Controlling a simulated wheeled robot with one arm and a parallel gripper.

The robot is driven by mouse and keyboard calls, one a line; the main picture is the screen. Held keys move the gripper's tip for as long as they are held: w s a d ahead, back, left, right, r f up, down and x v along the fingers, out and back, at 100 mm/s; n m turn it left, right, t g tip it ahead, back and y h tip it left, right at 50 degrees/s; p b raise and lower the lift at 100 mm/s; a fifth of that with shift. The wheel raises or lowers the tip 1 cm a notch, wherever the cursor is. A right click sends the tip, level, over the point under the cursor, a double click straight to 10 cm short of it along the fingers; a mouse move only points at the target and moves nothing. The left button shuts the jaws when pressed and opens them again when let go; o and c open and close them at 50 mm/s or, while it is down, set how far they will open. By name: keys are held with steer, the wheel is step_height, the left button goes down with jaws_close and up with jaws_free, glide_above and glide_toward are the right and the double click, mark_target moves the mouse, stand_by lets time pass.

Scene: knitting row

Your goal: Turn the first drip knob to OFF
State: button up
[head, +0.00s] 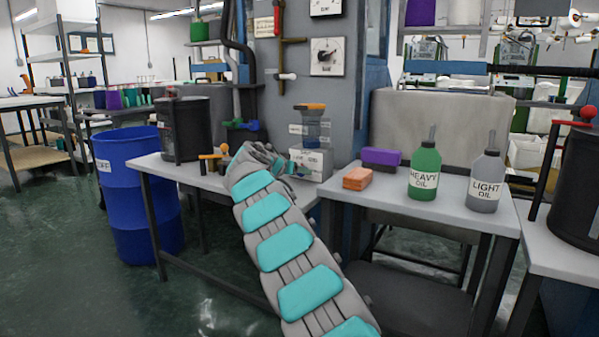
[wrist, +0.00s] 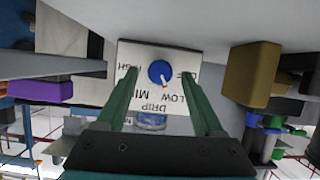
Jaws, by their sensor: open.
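The drip knob (wrist: 158,71) is a round blue knob with a pale pointer, on a white plate (wrist: 140,53) in the wrist view. The plate's lettering is upside down: HIGH at left, MID and LOW below, a partly hidden OFF at right. The pointer is angled down and slightly right, roughly toward LOW. My gripper (wrist: 159,76) is open, with one green finger on each side of the knob; I cannot tell if they touch it. In the head view the drip unit (head: 311,130) stands on the table, and my arm hides the knob.
On the same table stand a dark canister (head: 184,130) and small tools (head: 212,160). The right table holds orange (head: 357,178) and purple (head: 381,157) blocks, a green heavy oil bottle (head: 424,172) and a grey light oil bottle (head: 485,182). A blue barrel (head: 135,200) stands at left.

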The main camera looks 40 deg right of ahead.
steer(key=shift+w+d+f, duration=0.2)
steer(key=shift+d+f, duration=0.15)
steer(key=shift+d, duration=0.25)
jaws_close()
stand_by(0.3)
